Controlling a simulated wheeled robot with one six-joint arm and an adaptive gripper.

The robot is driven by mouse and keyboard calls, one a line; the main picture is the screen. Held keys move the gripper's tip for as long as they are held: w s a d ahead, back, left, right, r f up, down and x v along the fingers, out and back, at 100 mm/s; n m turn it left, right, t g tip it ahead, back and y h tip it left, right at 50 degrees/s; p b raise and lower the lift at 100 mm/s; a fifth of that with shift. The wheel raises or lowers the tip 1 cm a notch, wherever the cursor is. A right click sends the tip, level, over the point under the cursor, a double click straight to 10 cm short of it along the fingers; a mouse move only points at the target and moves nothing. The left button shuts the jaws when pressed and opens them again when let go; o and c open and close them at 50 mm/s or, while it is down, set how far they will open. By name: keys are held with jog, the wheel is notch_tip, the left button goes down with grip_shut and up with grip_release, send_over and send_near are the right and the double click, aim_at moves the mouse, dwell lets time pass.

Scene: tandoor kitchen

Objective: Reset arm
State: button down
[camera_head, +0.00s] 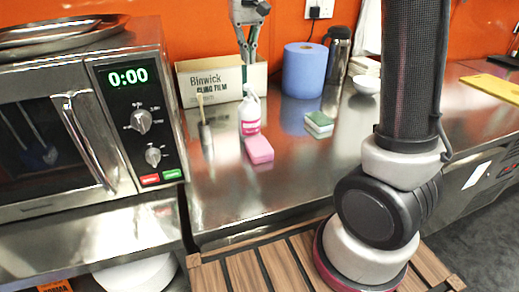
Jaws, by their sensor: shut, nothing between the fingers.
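My gripper (248,58) shows at the top of the head view, pointing down. Its fingers are together at the tips with nothing between them. It appears above the cling film box (196,86) and the pink-labelled spray bottle (250,116) on the steel counter. I cannot tell its exact distance from the box. My own arm, with dark and light links, fills the right part of the view. The upper part of the arm is cut off by the frame.
A microwave (130,155) showing 0:00 stands left, with metal trays (62,36) on top. On the counter (300,165) are a pink sponge (259,149), a green-topped sponge (318,123), a blue paper roll (304,70), a steel flask (338,52) and a white bowl (366,84).

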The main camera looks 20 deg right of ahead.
jog(key=shift+r, duration=0.8)
jog(key=f, duration=0.1)
jog(key=s+f+n, duration=0.1)
jog(key=f, duration=0.1)
jog(key=shift+d, duration=0.2)
jog(key=s+d+t, duration=0.1)
jog(key=s+d, duration=0.3)
jog(key=s, duration=0.4)
jog(key=s+d+t, duration=0.2)
jog(key=s+d, duration=0.3)
jog(key=s, duration=0.4)
jog(key=s+d+f+m+t, duration=0.1)
jog(key=s+d, duration=0.4)
jog(key=s, duration=0.3)
jog(key=shift+s+d, duration=0.25)
